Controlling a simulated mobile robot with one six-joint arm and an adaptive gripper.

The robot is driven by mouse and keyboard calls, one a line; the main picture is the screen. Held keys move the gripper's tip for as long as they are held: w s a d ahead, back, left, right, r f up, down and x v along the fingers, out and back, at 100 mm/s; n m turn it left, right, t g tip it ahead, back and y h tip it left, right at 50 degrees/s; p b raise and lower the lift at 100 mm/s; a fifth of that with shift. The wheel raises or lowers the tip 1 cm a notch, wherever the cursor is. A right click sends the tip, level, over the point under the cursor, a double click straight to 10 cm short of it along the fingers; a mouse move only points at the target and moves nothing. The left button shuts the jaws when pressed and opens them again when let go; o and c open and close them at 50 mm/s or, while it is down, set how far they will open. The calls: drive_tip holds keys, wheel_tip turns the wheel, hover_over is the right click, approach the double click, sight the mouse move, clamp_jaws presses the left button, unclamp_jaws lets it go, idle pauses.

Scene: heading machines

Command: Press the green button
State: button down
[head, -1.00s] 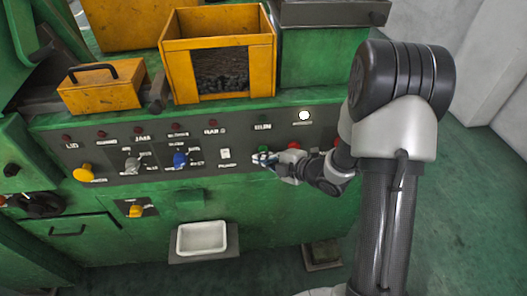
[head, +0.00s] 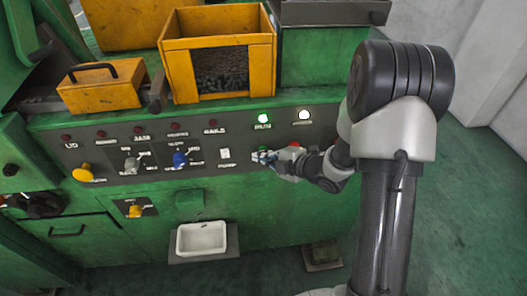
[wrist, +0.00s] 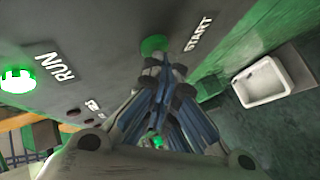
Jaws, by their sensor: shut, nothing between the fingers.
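The green button (wrist: 154,44) is a round knob beside the word START on the panel. In the head view only a little of it shows (head: 263,149) above my fingertips. My gripper (wrist: 156,66) is shut and empty, its fingertips at the button's near face; they look in contact or very close. In the head view my gripper (head: 263,157) reaches the panel from the right. The RUN lamp (head: 263,118) above the button glows green, and it also shows bright in the wrist view (wrist: 17,80).
A red button (head: 294,145) sits right of the gripper, partly behind my arm. A lit white lamp (head: 305,114) is above it. A white switch (head: 225,154) and a blue knob (head: 180,160) are to the left. A white tray (head: 202,238) juts out below.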

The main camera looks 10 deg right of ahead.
drive_tip(key=shift+s, duration=0.4)
drive_tip(key=s+b, duration=0.2)
drive_tip(key=s, duration=0.4)
drive_tip(key=shift+a, duration=0.25)
idle(0.8)
